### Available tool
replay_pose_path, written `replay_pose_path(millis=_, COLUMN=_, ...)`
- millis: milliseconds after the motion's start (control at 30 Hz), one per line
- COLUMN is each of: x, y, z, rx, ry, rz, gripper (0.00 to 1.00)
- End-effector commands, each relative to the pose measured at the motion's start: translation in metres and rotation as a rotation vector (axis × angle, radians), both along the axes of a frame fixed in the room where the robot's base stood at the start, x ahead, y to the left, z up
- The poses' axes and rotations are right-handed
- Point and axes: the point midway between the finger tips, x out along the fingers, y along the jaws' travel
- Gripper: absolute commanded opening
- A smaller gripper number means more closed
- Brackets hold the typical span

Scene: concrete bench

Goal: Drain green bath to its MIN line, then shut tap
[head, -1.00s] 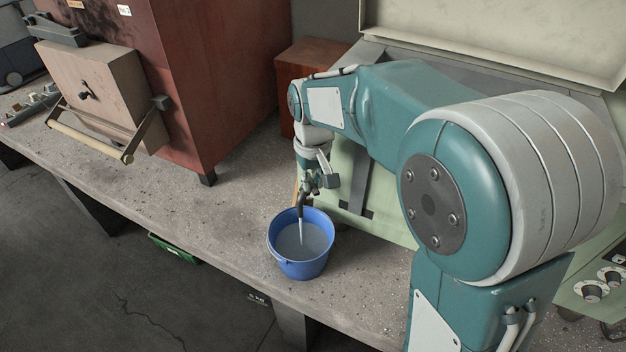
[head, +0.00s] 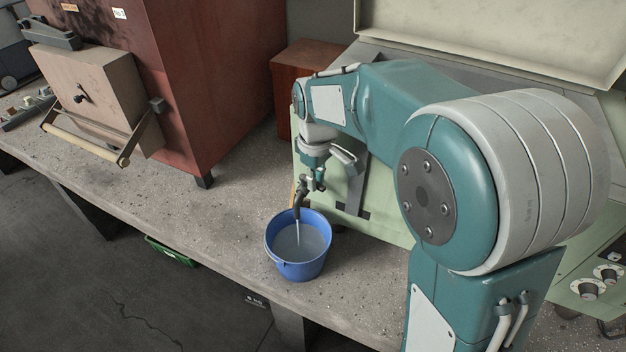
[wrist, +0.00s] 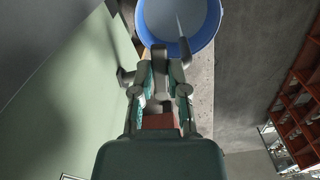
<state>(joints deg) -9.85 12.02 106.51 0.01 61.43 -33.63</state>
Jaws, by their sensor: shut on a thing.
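The pale green bath (head: 384,196) stands on the bench, mostly behind my arm. Its level and MIN line are not visible. Its grey tap (head: 300,193) points down over a blue bucket (head: 271,251), and a thin stream runs from the spout into it. The bucket holds greyish water, and the stream also shows in the wrist view above the bucket's blue rim (wrist: 148,36). My gripper (head: 319,185) is at the tap, shut on what appears to be its handle.
A red-brown furnace (head: 215,90) with a handled door (head: 90,90) stands at the left. A smaller red-brown box (head: 297,75) is behind the bath. The bucket is near the bench's front edge. Bare bench (head: 190,225) lies left of it. A green crate (head: 172,250) is below.

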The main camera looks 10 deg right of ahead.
Motion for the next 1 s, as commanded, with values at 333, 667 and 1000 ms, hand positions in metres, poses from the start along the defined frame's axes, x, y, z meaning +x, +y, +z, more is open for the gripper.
replay_pose_path(millis=333, x=0.0046, y=-0.0047, z=-0.0018, rx=0.000, ry=0.004, rz=0.188, gripper=0.00)
replay_pose_path(millis=667, x=0.0062, y=-0.0058, z=-0.0019, rx=0.000, ry=0.004, rz=0.242, gripper=0.00)
replay_pose_path(millis=1000, x=0.0063, y=-0.0058, z=-0.0019, rx=-0.001, ry=0.004, rz=0.243, gripper=0.33)
